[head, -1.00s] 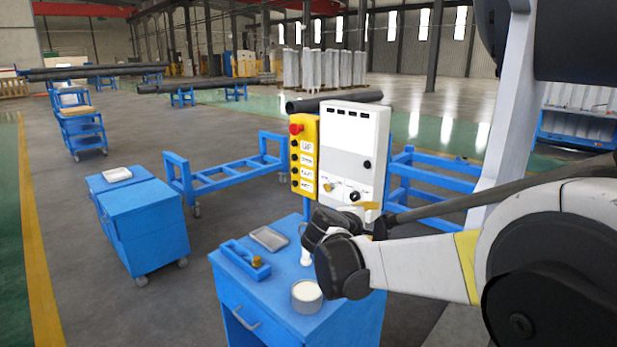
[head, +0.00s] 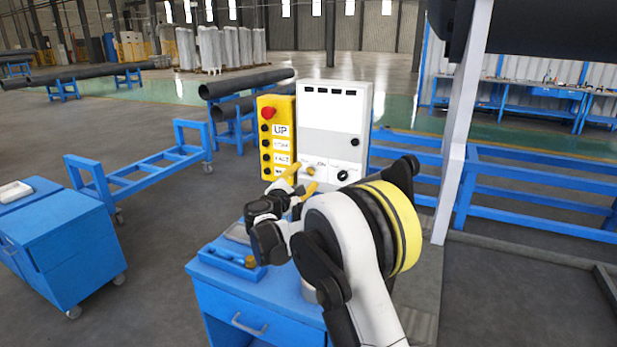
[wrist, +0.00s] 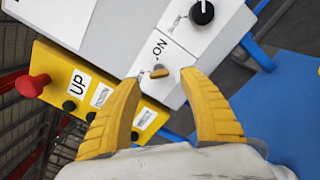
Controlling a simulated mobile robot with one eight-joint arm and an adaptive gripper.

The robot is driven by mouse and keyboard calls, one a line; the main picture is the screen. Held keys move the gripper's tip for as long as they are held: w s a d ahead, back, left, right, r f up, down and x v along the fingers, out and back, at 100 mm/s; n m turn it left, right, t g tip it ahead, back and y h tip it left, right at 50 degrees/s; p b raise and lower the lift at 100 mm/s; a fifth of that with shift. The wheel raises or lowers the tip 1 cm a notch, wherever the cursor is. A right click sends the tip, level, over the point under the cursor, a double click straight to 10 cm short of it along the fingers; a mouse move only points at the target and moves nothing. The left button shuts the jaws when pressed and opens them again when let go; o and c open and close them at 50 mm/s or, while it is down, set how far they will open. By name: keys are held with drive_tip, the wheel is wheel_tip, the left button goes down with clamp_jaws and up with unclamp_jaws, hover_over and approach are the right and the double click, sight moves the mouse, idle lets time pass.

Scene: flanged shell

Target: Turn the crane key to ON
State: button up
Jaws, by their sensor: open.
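The crane key (wrist: 159,72) is a small yellow key on the white label plate of the grey control box (head: 333,118); "ON" is printed beside it in the wrist view. In the head view the key (head: 311,171) shows low on the box front, left of a black knob. My gripper (wrist: 165,85) has two yellow fingers spread apart, one on each side of the key in the picture. The key lies between and just beyond the fingertips, and I cannot tell whether either finger touches it. In the head view my gripper (head: 300,178) is in front of the box's lower part.
A yellow pendant (head: 279,135) with a red button and several black buttons hangs left of the box. A blue cabinet (head: 262,300) with a tray stands below my arm. A black knob (wrist: 202,12) sits near the key. Blue frames stand behind.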

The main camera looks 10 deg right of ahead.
sight(309, 171)
drive_tip(key=shift+b+x, duration=0.35)
drive_tip(key=shift+x, duration=1.5)
clamp_jaws()
